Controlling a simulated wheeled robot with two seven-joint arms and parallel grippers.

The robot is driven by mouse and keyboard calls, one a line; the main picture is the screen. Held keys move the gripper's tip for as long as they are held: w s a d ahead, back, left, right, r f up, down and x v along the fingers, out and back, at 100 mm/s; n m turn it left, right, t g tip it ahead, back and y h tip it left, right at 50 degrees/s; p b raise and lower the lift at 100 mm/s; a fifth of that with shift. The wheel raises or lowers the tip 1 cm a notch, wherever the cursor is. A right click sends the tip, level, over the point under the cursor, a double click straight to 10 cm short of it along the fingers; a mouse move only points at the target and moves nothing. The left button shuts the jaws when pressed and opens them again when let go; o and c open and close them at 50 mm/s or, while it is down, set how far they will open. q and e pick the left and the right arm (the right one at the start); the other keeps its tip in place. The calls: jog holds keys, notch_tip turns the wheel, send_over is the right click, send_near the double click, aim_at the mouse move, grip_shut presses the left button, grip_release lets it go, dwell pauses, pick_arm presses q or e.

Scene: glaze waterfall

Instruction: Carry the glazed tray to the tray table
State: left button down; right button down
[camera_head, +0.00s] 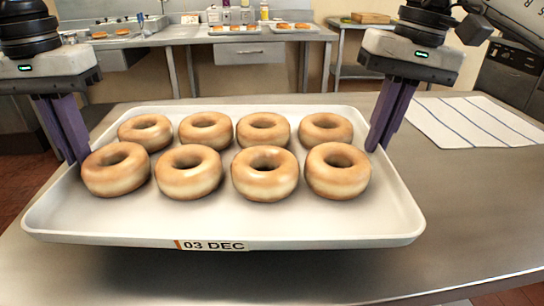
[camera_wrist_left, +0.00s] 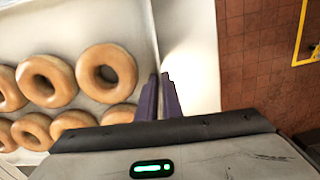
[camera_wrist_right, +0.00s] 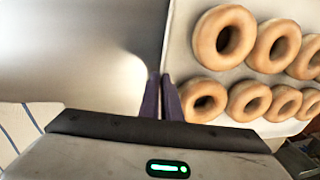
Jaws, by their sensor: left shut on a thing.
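The white glazed tray (camera_head: 230,220) holds several golden ring doughnuts (camera_head: 265,173) in two rows and has a "03 DEC" label on its front edge. It looks level, with a dark shadow under its front edge. My left gripper (camera_head: 73,158) is shut on the tray's left rim; the rim also shows between its fingers in the left wrist view (camera_wrist_left: 158,85). My right gripper (camera_head: 374,147) is at the right rim, its fingers close together on either side of it in the right wrist view (camera_wrist_right: 164,85). I cannot tell which surface is the tray table.
A steel table (camera_head: 455,190) lies below and around the tray. A white cloth with blue stripes (camera_head: 475,122) lies on its right. A back counter (camera_head: 180,36) holds small trays of doughnuts and bottles. A steel stand with a wooden board (camera_head: 371,18) is at the back right.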

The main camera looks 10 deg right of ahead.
pick_arm(q)
jog(key=shift+f, duration=0.25)
pick_arm(e)
jog(key=shift+f, duration=0.2)
